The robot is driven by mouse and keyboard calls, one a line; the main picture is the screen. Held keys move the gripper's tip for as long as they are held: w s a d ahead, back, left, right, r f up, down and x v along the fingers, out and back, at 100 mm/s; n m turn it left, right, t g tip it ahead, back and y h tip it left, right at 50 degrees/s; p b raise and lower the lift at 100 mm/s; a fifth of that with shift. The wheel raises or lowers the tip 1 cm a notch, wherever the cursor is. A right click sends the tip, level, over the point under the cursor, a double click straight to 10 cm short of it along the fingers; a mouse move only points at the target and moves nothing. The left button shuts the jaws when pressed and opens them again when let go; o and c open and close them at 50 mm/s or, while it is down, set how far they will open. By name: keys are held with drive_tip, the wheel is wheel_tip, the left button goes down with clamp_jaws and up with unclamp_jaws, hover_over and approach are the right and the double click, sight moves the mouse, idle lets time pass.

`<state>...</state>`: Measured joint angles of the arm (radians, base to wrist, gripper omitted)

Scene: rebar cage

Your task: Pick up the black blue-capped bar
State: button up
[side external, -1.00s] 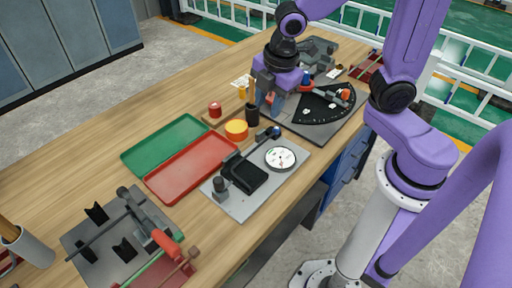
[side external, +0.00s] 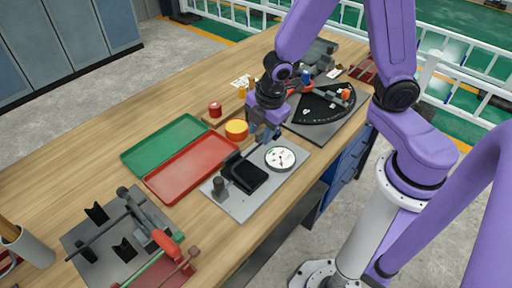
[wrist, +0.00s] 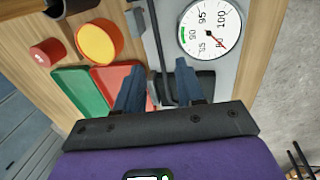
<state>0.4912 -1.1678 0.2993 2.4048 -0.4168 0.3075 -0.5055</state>
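My gripper (side external: 265,134) is over the grey plate (side external: 240,205) with the round dial. In the wrist view its two blue-grey fingers (wrist: 158,84) stand apart with no object clearly held. A thin black bar (wrist: 157,35) runs along that plate beside the dial and toward the gap between the fingers. Whether the fingers straddle it or are above it, I cannot tell. No blue cap shows on this bar now; the gripper covers its far end in the side view. A small blue piece (side external: 305,76) stands farther back on the bench; I cannot tell whether it caps a bar.
The white dial (side external: 280,158) and a black block (side external: 246,178) are on the plate. Red tray (side external: 190,168), green tray (side external: 165,143) and yellow round piece (side external: 236,128) are to the left. A black fan-shaped board (side external: 322,108) is behind. Bare wood lies left of the trays.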

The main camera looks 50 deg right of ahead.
sight(257, 147)
drive_tip(key=shift+w+a+f, duration=0.15)
drive_tip(key=shift+w+f, duration=0.1)
drive_tip(key=shift+f, duration=0.85)
drive_tip(key=shift+w+a+f, duration=0.1)
drive_tip(key=shift+w+f, duration=0.1)
drive_tip(key=shift+f, duration=0.9)
clamp_jaws()
